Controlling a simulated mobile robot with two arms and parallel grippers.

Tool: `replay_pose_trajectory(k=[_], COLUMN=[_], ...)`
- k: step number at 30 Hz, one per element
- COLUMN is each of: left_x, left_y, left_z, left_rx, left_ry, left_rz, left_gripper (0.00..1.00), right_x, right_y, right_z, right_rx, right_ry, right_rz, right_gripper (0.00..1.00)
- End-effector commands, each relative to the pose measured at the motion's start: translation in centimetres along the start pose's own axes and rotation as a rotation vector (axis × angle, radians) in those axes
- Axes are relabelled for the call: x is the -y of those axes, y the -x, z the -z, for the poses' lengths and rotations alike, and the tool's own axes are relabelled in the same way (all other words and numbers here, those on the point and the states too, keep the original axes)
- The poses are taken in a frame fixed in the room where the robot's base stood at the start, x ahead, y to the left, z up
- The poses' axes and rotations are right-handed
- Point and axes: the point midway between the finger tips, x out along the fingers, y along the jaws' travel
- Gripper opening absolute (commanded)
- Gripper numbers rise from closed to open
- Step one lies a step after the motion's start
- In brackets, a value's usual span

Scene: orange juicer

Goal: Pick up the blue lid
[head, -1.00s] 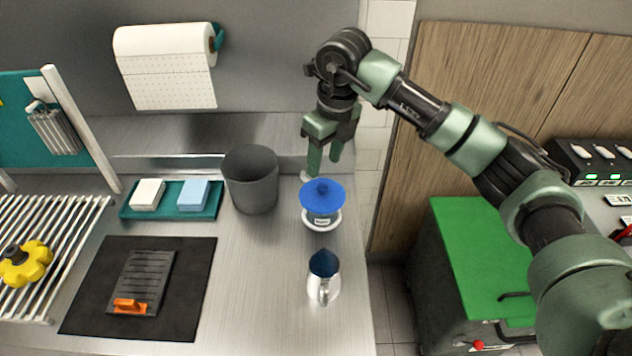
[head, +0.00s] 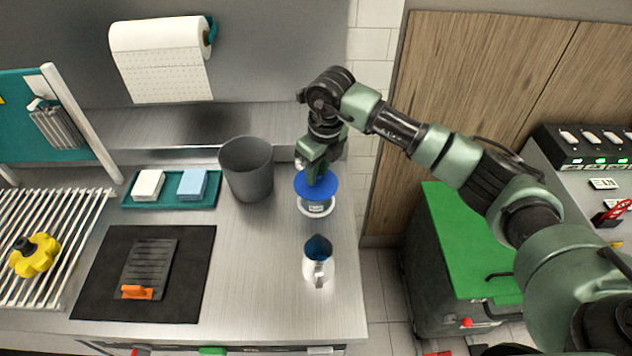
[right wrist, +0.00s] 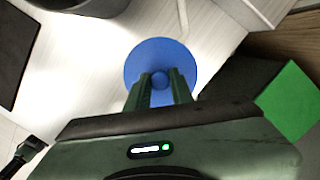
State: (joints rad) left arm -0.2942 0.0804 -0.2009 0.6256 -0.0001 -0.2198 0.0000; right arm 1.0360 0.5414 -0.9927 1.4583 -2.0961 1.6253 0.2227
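The blue lid (head: 328,187) is a round disc with a small knob, on top of a clear jar (head: 316,207) with a white base near the counter's right edge. My right gripper (head: 314,180) points down at the lid from behind. In the right wrist view, the blue lid (right wrist: 135,66) shows beyond the gripper (right wrist: 161,82), with the knob between the two fingertips. I cannot tell whether the fingers press on the knob. My left gripper is not in view.
A metal pitcher with a dark blue top (head: 318,262) stands in front of the jar. A grey bin (head: 247,170) stands to the left, beside a teal tray (head: 150,203) with two blocks. A green-topped cabinet (head: 455,235) stands right of the counter.

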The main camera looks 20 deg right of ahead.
Motion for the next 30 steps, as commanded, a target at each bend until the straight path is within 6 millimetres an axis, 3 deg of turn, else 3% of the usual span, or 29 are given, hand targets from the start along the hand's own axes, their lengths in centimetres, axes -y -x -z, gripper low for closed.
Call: replay_pose_trajectory(k=[11,17,23,30], left_x=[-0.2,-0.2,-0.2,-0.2], left_y=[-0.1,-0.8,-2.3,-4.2], left_z=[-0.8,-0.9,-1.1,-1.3], left_rx=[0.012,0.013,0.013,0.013], left_ry=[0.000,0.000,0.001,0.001], left_rz=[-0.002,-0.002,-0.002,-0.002], left_gripper=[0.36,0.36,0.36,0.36], right_x=[0.0,0.1,0.1,0.1], right_y=[0.2,1.8,6.0,13.1], right_z=[-0.1,-0.4,-1.1,-2.1], right_rx=[0.001,0.005,0.008,0.006], right_ry=[0.000,0.000,0.001,0.000], right_rz=[0.000,0.002,0.004,0.002], right_gripper=[0.00,0.00,0.00,0.00])
